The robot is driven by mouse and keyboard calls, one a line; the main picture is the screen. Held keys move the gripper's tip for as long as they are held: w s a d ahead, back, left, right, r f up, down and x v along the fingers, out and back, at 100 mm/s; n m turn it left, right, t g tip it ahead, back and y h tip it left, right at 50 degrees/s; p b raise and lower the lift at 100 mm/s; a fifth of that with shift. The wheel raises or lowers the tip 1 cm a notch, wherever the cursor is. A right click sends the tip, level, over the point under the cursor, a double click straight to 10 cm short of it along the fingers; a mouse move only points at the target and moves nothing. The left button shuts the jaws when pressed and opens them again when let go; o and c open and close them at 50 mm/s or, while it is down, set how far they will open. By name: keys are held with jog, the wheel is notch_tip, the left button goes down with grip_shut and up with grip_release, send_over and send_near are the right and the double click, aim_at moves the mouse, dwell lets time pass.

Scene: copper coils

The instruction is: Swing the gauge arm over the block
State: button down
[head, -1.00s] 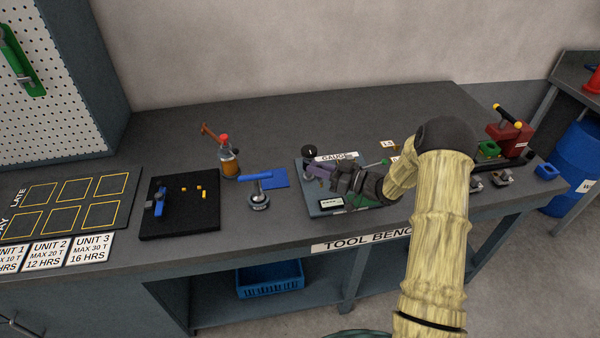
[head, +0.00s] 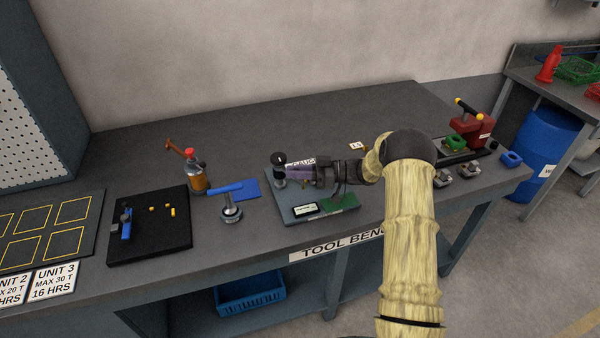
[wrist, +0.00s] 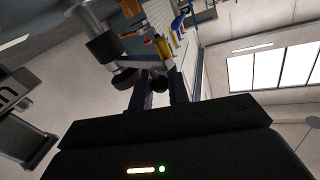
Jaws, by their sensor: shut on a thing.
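The gauge stand is a grey plate (head: 285,213) on the bench with a dark round-topped post (head: 279,160) at its back left and a GAUGE label behind. In the wrist view my gripper (wrist: 159,92) is shut on a black ball knob (wrist: 158,84), apparently the gauge arm's end. The rest of the gauge arm is mostly hidden by my gripper. A white-fronted display (head: 305,209) and a green pad (head: 340,203) lie at the plate's front. I cannot make out the block.
To the right are a red box (head: 470,130) and small grey blocks (head: 442,178).

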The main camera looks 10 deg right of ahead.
jog(key=c, duration=1.4)
grip_release()
jog(key=shift+d, duration=0.1)
jog(key=d+b, duration=0.1)
jog(key=d, duration=0.4)
jog(key=s+d+b, duration=0.1)
jog(key=d, duration=0.5)
jog(key=s+d, duration=0.1)
jog(key=d, duration=0.5)
jog(key=shift+d+b, duration=0.1)
jog(key=shift+b, duration=0.3)
